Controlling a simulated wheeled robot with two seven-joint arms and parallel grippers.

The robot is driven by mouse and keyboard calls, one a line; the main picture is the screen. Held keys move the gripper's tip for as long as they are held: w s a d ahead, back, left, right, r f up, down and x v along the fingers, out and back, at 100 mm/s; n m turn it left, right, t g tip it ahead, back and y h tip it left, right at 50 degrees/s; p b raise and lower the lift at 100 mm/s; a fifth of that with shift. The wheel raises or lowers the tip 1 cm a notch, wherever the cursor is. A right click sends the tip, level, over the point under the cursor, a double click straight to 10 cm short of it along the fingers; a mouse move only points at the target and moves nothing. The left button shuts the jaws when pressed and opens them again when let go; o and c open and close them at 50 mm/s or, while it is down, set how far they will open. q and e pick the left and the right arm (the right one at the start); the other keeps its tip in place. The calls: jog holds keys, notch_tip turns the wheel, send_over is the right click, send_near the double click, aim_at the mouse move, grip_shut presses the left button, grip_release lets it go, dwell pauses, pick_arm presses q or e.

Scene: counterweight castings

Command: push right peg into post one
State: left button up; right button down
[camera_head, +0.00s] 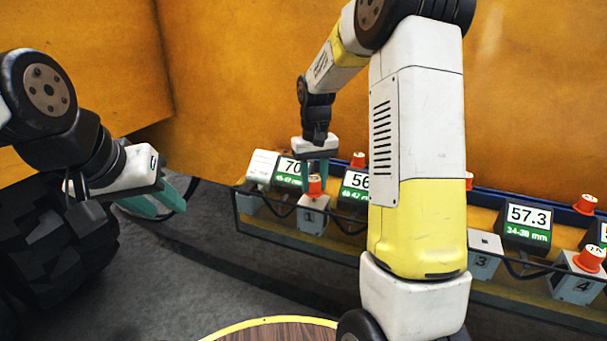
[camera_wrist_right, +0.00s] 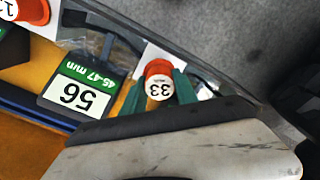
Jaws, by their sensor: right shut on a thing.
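Post one (camera_head: 312,217) is a grey box marked 1 in the front row of the rack. An orange-red peg (camera_head: 315,186) stands upright at its top; I cannot tell how deep it sits. In the right wrist view the same peg (camera_wrist_right: 159,77) shows a white cap reading 33. My right gripper (camera_head: 316,176) points down with its teal fingers on either side of the peg, shut on it; the fingers also show in the wrist view (camera_wrist_right: 158,92). My left gripper (camera_head: 165,203) is at the left, open and empty, well away from the rack.
Displays reading 56 (camera_head: 357,187) and 57.3 (camera_head: 528,220) stand behind the posts. Post 3 (camera_head: 484,259) has a bare top; post 4 (camera_head: 577,284) bears an orange peg (camera_head: 589,259). Black cables loop along the rack. My right arm hides the rack's middle.

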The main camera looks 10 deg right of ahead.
aim_at(314, 179)
jog(key=shift+f, duration=1.35)
jog(key=c, duration=0.9)
grip_release()
jog(key=shift+o, duration=0.2)
jog(key=shift+r, duration=0.1)
notch_tip(314, 179, up, 8)
jog(key=shift+f, duration=0.2)
